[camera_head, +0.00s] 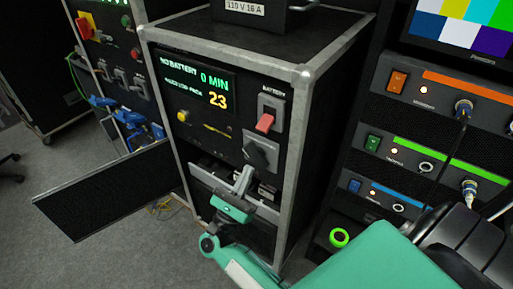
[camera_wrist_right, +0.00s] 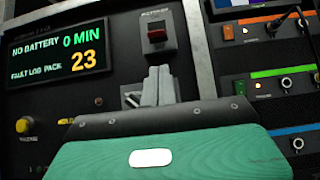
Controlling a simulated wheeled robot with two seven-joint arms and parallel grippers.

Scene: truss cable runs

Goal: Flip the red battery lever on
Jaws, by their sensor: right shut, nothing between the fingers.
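The red battery lever (camera_head: 265,122) sits on a grey plate (camera_head: 271,104) under a "BATTERY" label, on the upper right of the black rack's front. It points downward. It also shows in the right wrist view (camera_wrist_right: 157,35), above the fingers. My right gripper (camera_head: 245,175) is shut and empty, below the lever and apart from it, in front of the lower panel. Its fingers (camera_wrist_right: 159,84) point up toward the panel in the wrist view. The display (camera_head: 197,82) reads "NO BATTERY 0 MIN" and 23. My left gripper is not in view.
A black rotary handle (camera_head: 261,153) sits just below the lever, close to my right fingertips. A yellow button (camera_head: 183,115) is at the panel's left. An open black door (camera_head: 110,190) sticks out left. Racks with coloured stripes (camera_head: 450,145) stand to the right.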

